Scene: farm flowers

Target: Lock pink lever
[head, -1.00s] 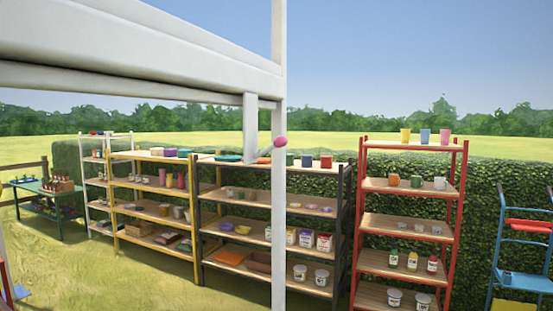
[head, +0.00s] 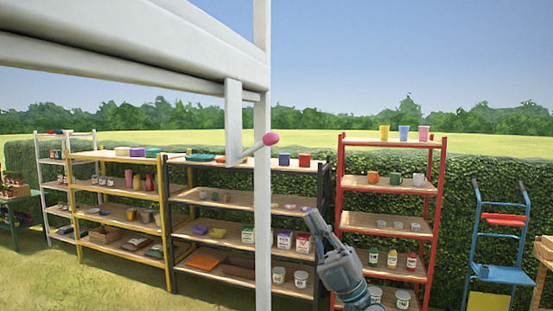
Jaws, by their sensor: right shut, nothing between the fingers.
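The pink lever knob (head: 271,138) sits at the end of a short pale rod, in front of the white post (head: 263,200). The rod slants down and left from the knob to the lower end of a white vertical bar (head: 233,115) that hangs from the white beam (head: 150,50). My right gripper (head: 316,216) is at the lower middle right, below and right of the knob and apart from it. Its fingers point up and left, shut and empty. My left gripper is not in view.
Behind stand a red shelf (head: 341,210), a dark shelf (head: 175,235) and a yellow shelf (head: 75,215) with pots and boxes. A blue hand truck (head: 503,275) is at the right. Grass is open at the lower left. The white post stands close to the gripper's left.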

